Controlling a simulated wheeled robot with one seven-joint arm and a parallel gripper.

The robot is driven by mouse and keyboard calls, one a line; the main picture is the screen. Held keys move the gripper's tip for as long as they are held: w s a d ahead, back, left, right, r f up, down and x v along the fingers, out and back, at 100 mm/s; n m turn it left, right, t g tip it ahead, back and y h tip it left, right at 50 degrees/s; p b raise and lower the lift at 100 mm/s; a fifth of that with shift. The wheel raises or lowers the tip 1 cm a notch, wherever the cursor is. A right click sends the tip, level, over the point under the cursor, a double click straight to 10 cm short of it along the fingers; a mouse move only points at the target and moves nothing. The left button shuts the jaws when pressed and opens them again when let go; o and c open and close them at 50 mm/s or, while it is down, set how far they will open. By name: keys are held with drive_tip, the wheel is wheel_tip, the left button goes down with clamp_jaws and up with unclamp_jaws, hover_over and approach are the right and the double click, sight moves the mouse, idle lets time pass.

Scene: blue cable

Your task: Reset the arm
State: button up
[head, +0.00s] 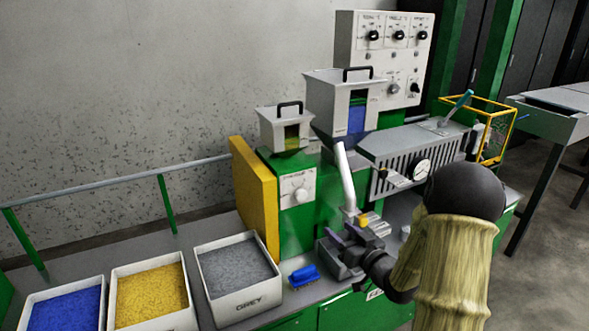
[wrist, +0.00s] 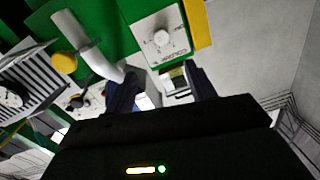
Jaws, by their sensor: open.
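My arm (head: 445,255) reaches in from the lower right of the head view. My gripper (head: 348,240) is in front of the green machine, near the base of its white curved pipe (head: 345,175). In the wrist view my gripper (wrist: 158,88) has its two dark fingers apart, with a pale surface and a small yellowish-green patch visible between them. I see nothing held. Whether the gripper touches the machine or pipe cannot be told.
Bins of blue (head: 70,308), yellow (head: 150,295) and grey (head: 236,272) pellets stand at left. A small blue object (head: 303,275) lies beside the grey bin. The machine carries two hoppers (head: 285,128) (head: 345,100), a control box (head: 384,60) and a yellow panel (head: 255,200).

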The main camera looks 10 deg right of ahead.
drive_tip(key=s+a+f+m+g+h, duration=0.1)
drive_tip(key=s+a+f+g+h, duration=0.2)
drive_tip(key=s+g, duration=0.6)
drive_tip(key=s+a+m+g+h, duration=0.1)
drive_tip(key=s+a+g+h, duration=0.35)
drive_tip(key=s, duration=0.95)
wheel_tip(320, 180, up, 17)
drive_tip(key=p, duration=1.7)
drive_tip(key=shift+s+d+y, duration=0.15)
drive_tip(key=shift+s+y, duration=0.1)
drive_tip(key=shift+y, duration=0.2)
drive_tip(key=shift+f+g, duration=0.2)
drive_tip(key=shift+g, duration=0.05)
